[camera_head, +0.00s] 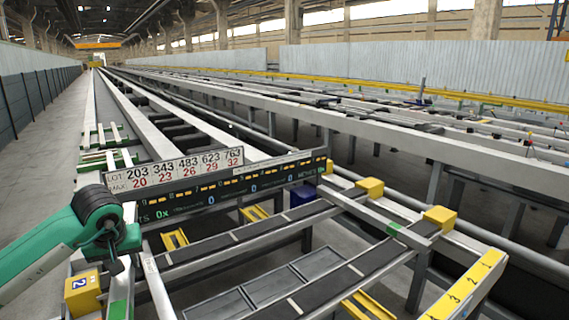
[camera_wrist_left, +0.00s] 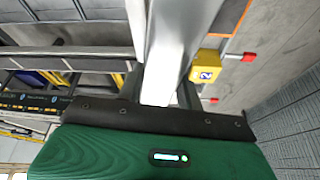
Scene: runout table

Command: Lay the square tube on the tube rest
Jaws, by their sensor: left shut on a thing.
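My left gripper (camera_head: 116,266) is at the lower left in the head view, pointing down beside a yellow block marked 2 (camera_head: 83,293). In the left wrist view it is shut on the square tube (camera_wrist_left: 178,45), a pale grey bar that runs up and out of the picture. In the head view I cannot clearly tell the tube from the pale rails under the gripper. I cannot single out the tube rest with certainty among the rails and yellow blocks. My right gripper is not in view.
A sign board with numbers (camera_head: 175,169) stands just behind the gripper. Dark belts (camera_head: 240,235) cross the table frame. Yellow blocks (camera_head: 370,187) stand on the right side, with a numbered yellow strip (camera_head: 467,285) at the lower right. A blue bin (camera_head: 302,195) is under the frame.

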